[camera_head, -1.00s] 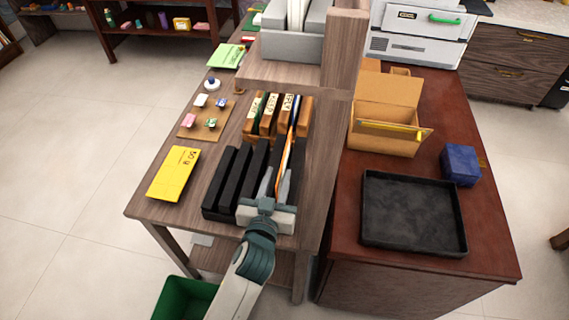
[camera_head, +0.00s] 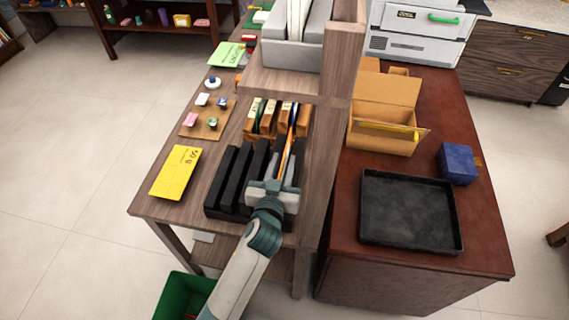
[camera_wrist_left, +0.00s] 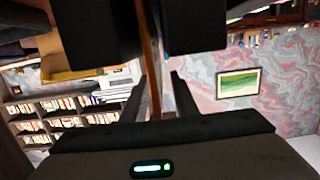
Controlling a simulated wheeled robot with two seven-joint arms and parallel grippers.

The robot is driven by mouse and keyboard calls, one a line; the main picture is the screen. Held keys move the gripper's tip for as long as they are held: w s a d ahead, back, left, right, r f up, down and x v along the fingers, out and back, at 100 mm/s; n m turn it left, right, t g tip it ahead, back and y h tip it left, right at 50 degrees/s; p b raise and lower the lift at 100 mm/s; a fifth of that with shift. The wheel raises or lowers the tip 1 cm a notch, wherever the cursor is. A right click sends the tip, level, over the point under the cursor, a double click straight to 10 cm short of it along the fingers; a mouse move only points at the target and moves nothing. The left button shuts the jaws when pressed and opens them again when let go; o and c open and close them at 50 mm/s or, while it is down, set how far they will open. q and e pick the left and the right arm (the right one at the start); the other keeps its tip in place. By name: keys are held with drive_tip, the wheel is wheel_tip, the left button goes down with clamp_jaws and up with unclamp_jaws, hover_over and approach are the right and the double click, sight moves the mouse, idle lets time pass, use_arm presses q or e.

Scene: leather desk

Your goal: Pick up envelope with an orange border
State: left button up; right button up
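The envelope with an orange border (camera_head: 285,156) stands on edge at the right end of the black file organizer (camera_head: 229,180), showing mostly as a thin orange strip. My left gripper (camera_head: 281,171) is at the organizer's front right, with its fingers pointing at the strip and partly hiding it. In the left wrist view, the strip (camera_wrist_left: 152,50) runs down into the gap between the two spread fingertips (camera_wrist_left: 160,85). The fingers stand apart, and I see no clear contact with the envelope. My right gripper is not in view.
A wooden shelf post (camera_head: 335,110) rises close to the right of my left gripper. Orange-brown file boxes (camera_head: 268,125) stand behind the organizer. A yellow envelope (camera_head: 176,172) lies to the left. A black tray (camera_head: 410,248) and an open cardboard box (camera_head: 370,139) are on the red-brown desk.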

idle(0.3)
use_arm(q)
drive_tip(key=shift+c, duration=0.7)
clamp_jaws()
drive_tip(key=shift+r, duration=0.1)
